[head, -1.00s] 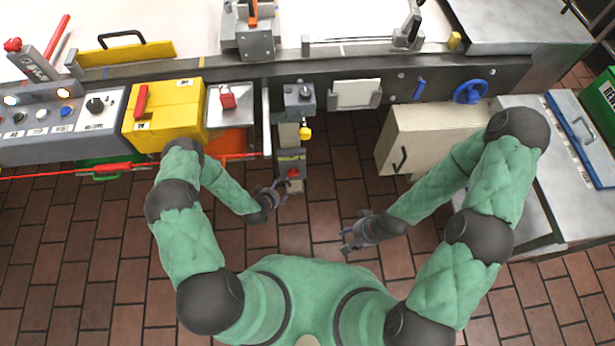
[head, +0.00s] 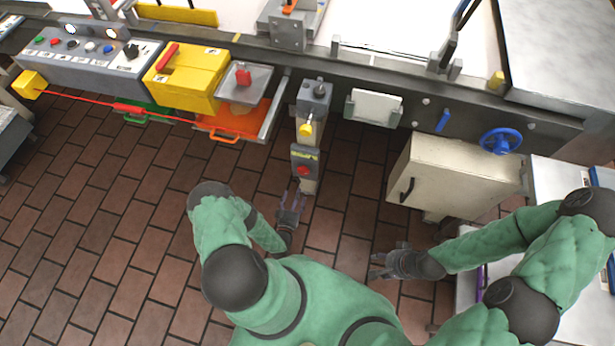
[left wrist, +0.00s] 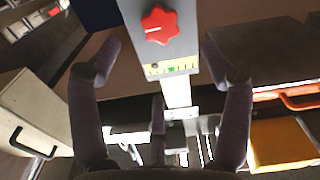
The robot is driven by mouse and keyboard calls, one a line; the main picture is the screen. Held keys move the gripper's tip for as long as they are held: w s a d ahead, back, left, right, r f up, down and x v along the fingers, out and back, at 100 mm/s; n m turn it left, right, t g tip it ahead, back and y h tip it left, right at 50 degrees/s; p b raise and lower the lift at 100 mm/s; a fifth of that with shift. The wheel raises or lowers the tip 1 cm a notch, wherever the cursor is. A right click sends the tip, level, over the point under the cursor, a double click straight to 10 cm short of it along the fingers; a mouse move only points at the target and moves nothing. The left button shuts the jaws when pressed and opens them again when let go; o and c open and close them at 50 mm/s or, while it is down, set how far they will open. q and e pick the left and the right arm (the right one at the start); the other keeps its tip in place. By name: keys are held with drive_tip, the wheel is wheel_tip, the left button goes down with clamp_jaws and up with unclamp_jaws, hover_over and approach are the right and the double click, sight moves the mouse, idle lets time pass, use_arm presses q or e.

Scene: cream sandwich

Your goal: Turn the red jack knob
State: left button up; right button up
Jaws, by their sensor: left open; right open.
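The red jack knob (head: 303,171) sits low on the front of a narrow grey jack post (head: 311,116) below the machine's edge. In the left wrist view the knob (left wrist: 160,24) is a red lobed star on a grey plate, above a yellow-green scale strip (left wrist: 171,68). My left gripper (head: 292,196) is open, just in front of and below the knob. In the left wrist view its fingers (left wrist: 160,75) spread to either side of the plate, apart from the knob. My right gripper (head: 381,266) is open and empty over the floor, to the right.
A yellow knob (head: 306,130) sticks out above the red one. A cream cabinet (head: 455,178) with a black handle stands to the right. An orange tray (head: 240,122) and red cord (head: 90,103) lie to the left. The brick floor (head: 130,230) is clear at left.

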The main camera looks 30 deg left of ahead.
sight(303, 173)
use_arm(q)
drive_tip(key=b+x, duration=0.2)
drive_tip(key=x, duration=0.8)
drive_tip(key=shift+w+b, duration=0.25)
drive_tip(key=shift+b, duration=0.1)
drive_tip(key=shift+c, duration=0.3)
drive_tip(key=c, duration=1.1)
